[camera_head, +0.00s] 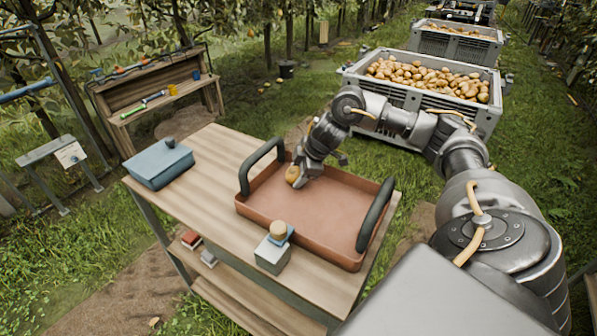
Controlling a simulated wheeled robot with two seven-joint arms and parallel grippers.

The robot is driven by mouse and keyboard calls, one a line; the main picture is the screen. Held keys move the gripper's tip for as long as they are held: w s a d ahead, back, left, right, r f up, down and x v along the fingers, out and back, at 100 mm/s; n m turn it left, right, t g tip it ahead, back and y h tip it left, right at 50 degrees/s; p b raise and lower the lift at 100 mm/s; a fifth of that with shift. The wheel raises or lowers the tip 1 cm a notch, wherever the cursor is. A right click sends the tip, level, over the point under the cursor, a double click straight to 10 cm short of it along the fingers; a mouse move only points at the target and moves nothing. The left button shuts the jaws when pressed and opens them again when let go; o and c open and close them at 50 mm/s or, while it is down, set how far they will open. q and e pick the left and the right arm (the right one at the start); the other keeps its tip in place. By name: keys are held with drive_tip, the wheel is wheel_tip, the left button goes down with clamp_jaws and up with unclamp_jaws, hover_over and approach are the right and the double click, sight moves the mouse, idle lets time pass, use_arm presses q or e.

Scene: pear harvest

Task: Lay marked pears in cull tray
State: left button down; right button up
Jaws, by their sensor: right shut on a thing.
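The cull tray (318,205) is a wide reddish-brown tray with two dark arched handles, standing on a wooden table. My right gripper (299,179) reaches in from the right and points down inside the tray, near its far left corner and left handle. It is shut on a yellow-brown pear (292,174). I cannot tell whether the pear touches the tray floor, and any mark on it is too small to make out. The rest of the tray floor looks bare. My left gripper is out of view.
The wooden table (213,148) holds a blue box (160,166) at left and a grey block (271,256) with a round tan-topped item (278,230) against the tray's near side. A grey bin of pears (425,80) stands behind my right arm. A workbench (150,90) stands back left.

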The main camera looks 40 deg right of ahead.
drive_tip(key=o, duration=1.1)
